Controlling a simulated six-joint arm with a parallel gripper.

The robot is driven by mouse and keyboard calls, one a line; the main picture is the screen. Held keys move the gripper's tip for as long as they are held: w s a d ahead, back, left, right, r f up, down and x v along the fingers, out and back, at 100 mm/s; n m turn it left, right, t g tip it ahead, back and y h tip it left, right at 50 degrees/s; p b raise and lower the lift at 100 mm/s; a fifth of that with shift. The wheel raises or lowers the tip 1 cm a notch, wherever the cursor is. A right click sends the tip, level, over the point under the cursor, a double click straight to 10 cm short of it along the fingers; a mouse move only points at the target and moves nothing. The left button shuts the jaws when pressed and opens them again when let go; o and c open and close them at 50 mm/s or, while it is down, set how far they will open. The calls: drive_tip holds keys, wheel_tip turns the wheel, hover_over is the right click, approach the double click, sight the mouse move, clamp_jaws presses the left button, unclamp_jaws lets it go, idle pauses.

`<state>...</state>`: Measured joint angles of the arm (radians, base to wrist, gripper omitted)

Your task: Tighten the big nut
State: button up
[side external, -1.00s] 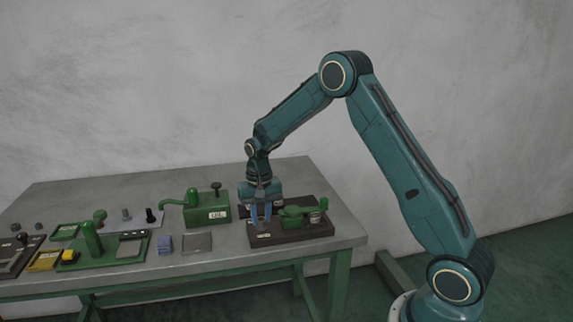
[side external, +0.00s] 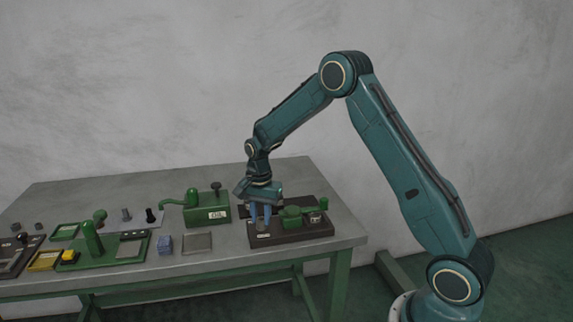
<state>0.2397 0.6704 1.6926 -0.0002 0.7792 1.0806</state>
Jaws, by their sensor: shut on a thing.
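My gripper (side external: 260,222) points straight down over the left part of a dark base block (side external: 290,234) at the right end of the table. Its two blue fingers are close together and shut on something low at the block. I take this to be the big nut, but the fingers hide it and it is too small to make out. A green fixture with an upright post (side external: 300,212) stands on the same block, just right of the fingers.
A green oil box (side external: 207,210) with a spout stands left of my gripper. A grey plate (side external: 197,243), a blue block (side external: 164,244) and a green lever press (side external: 92,245) lie further left.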

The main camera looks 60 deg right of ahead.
sight(261, 219)
drive_tip(key=shift+r, duration=0.1)
drive_tip(key=o, duration=1)
wheel_tip(261, 219, up, 14)
drive_tip(key=shift+f, duration=0.1)
idle(0.4)
